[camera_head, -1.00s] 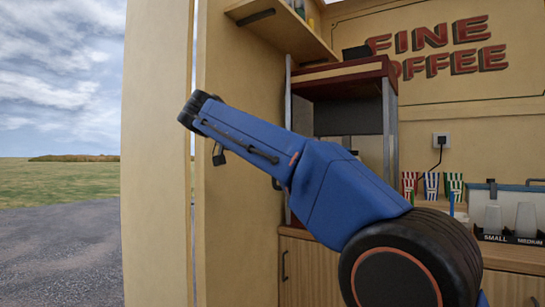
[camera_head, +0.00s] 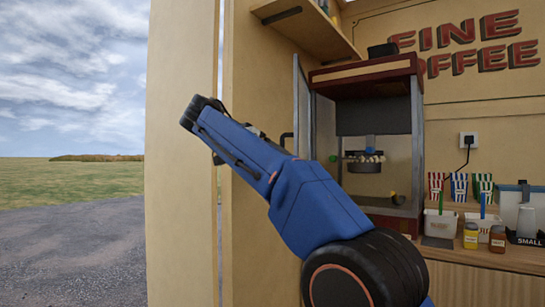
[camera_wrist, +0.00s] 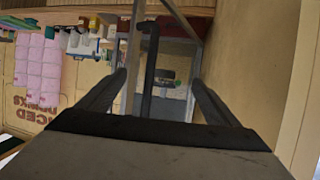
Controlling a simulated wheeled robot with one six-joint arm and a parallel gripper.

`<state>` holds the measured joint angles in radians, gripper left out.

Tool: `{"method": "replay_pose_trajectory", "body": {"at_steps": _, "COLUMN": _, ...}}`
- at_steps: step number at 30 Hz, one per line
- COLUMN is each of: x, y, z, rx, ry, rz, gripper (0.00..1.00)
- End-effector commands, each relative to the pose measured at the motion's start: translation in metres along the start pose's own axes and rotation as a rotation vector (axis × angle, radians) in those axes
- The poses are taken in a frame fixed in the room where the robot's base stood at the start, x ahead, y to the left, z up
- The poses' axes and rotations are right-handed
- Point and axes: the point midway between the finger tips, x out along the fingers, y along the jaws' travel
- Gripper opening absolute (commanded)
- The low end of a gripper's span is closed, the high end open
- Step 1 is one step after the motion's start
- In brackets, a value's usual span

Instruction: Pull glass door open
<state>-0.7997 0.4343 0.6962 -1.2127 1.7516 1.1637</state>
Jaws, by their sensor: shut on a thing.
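The glass door (camera_head: 303,108) has a thin metal frame and stands swung out from the left front of the popcorn machine (camera_head: 365,68). The dark bar handle (camera_head: 285,139) shows at its left side, partly behind my arm. In the wrist view the handle (camera_wrist: 150,72) runs between the two fingers of my gripper (camera_wrist: 160,83), which is shut on it. In the head view my blue arm hides the gripper and the lower part of the door.
A kettle (camera_head: 364,165) hangs inside the machine. A shelf (camera_head: 305,28) juts out above. A cream wall post (camera_head: 182,150) is left of my arm; open ground lies beyond.

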Motion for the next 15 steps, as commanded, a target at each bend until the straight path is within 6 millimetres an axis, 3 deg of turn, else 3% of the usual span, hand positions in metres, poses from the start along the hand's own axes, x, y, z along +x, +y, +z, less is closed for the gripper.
{"method": "replay_pose_trajectory", "body": {"at_steps": 3, "x": 0.0079, "y": -0.0053, "z": -0.0033, "rx": -0.006, "ry": 0.013, "rz": -0.007, "gripper": 0.45}}
{"method": "replay_pose_trajectory", "body": {"at_steps": 4, "x": 0.0079, "y": -0.0053, "z": -0.0033, "rx": -0.006, "ry": 0.013, "rz": -0.007, "gripper": 0.82}}
{"method": "replay_pose_trajectory", "body": {"at_steps": 5, "x": 0.0079, "y": -0.0051, "z": -0.0032, "rx": -0.006, "ry": 0.013, "rz": -0.007, "gripper": 0.79}}
{"method": "replay_pose_trajectory", "body": {"at_steps": 6, "x": 0.0079, "y": -0.0051, "z": -0.0032, "rx": -0.006, "ry": 0.013, "rz": -0.007, "gripper": 0.82}}
{"method": "replay_pose_trajectory", "body": {"at_steps": 15, "x": 0.0011, "y": -0.0056, "z": -0.0025, "rx": -0.005, "ry": 0.012, "rz": -0.008, "gripper": 0.82}}
